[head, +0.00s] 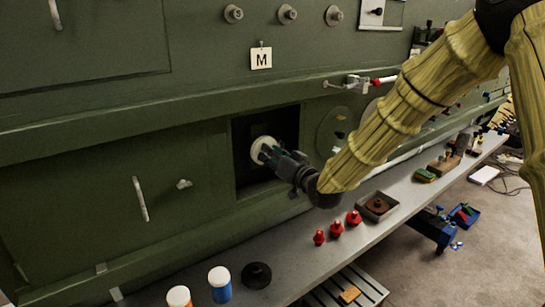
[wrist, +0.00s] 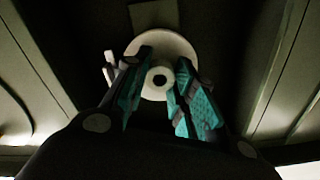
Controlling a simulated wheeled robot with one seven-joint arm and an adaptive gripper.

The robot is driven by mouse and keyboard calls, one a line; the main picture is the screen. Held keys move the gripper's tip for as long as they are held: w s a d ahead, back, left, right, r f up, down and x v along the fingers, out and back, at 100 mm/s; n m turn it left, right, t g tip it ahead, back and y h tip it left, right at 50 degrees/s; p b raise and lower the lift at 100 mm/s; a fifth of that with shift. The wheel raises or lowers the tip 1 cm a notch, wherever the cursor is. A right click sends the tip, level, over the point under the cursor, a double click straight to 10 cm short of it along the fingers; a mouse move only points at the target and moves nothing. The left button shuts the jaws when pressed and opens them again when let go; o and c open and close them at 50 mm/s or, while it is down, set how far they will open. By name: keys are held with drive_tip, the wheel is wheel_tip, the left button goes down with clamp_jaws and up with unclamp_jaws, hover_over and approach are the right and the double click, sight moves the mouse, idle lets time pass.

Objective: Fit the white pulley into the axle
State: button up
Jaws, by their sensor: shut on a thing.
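The white pulley (head: 262,149) is a round white disc inside the dark square opening (head: 241,128) in the green fuselage wall. My gripper (head: 268,155) reaches into the opening and is shut on the pulley. In the wrist view, the teal-padded fingers (wrist: 158,98) grip the hub of the pulley (wrist: 160,44) on both sides. A dark hole (wrist: 159,80) shows at the hub's centre. I cannot make out the axle, and I cannot tell whether the pulley is on it. A pale bracket-like part (wrist: 111,70) is left of the pulley in the wrist view.
A grey shelf (head: 290,265) runs below the opening. It holds several red fittings (head: 336,229), a black knob-like part (head: 256,275), blue (head: 220,285) and orange (head: 178,296) white-capped containers, and a tray (head: 391,207) with a brown part. The opening's walls closely surround my gripper.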

drive_tip(key=shift+x, duration=0.9)
drive_tip(key=o, duration=1.1)
drive_tip(key=shift+s, duration=0.1)
drive_tip(key=b+v, duration=0.1)
drive_tip(key=v, duration=0.3)
drive_tip(key=shift+s+d, duration=0.25)
drive_tip(key=shift+s, duration=0.05)
drive_tip(key=shift+f, duration=0.1)
